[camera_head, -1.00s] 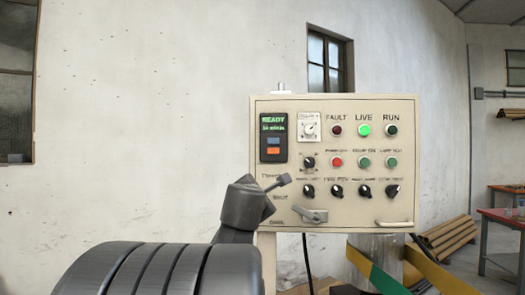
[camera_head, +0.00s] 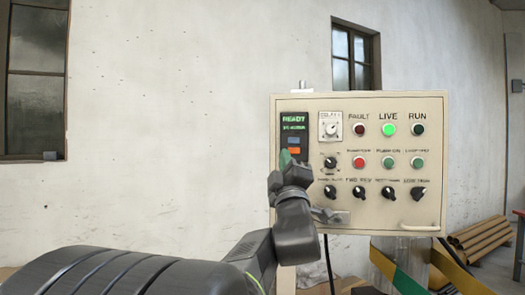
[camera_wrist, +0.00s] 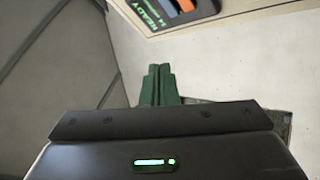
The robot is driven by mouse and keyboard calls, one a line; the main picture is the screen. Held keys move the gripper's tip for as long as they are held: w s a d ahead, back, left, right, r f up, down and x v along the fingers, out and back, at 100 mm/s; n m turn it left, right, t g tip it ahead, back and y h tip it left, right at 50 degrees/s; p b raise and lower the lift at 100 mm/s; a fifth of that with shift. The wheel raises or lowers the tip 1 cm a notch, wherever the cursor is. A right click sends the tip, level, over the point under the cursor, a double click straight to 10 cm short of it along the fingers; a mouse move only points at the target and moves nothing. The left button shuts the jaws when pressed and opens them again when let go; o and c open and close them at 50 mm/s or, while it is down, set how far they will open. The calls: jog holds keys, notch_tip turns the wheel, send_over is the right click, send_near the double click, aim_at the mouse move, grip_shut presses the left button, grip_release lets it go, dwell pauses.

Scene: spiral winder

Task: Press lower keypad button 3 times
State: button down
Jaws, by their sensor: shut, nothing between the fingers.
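The keypad (camera_head: 286,131) is a dark unit with a green READY display at the upper left of the beige control panel. Its lower button (camera_head: 294,150) is orange, just under a blue one (camera_head: 294,141). My gripper (camera_head: 285,157) is shut and empty, its green fingertips just below and left of the orange button in the head view. I cannot tell whether they touch the panel. In the wrist view the shut fingers (camera_wrist: 160,72) point up toward the panel, and the orange button (camera_wrist: 184,5) is at the top edge, apart from them.
The beige panel (camera_head: 380,212) also carries several lamps, knobs and push buttons to the right of the keypad. A lever handle (camera_head: 328,215) sits at its lower left, close to my wrist. Open wall lies to the left of the panel.

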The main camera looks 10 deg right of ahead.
aim_at(294, 151)
jog(key=shift+s+d+r+m+t+h, duration=0.15)
jog(key=shift+s+d+r+m+h, duration=0.05)
jog(key=shift+s+m+h, duration=0.3)
jog(key=shift+s+d+r+m+t+h, duration=0.15)
jog(key=shift+s+d+m+h, duration=0.05)
jog(key=shift+s+m+h, duration=0.25)
jog(key=shift+w, duration=0.15)
jog(key=shift+w+d+p, duration=0.55)
jog(key=shift+w+d, duration=0.1)
jog(key=shift+w, duration=0.65)
jog(key=shift+w+d+p, duration=0.5)
jog(key=shift+w+d, duration=0.1)
jog(key=shift+w, duration=0.75)
jog(key=shift+w+d+p, duration=0.55)
jog(key=shift+w+d, duration=0.1)
jog(key=shift+w, duration=0.65)
jog(key=shift+w, duration=0.1)
jog(key=shift+w+d+b, duration=0.15)
jog(key=shift+w+b, duration=0.15)
jog(key=shift+b, duration=0.15)
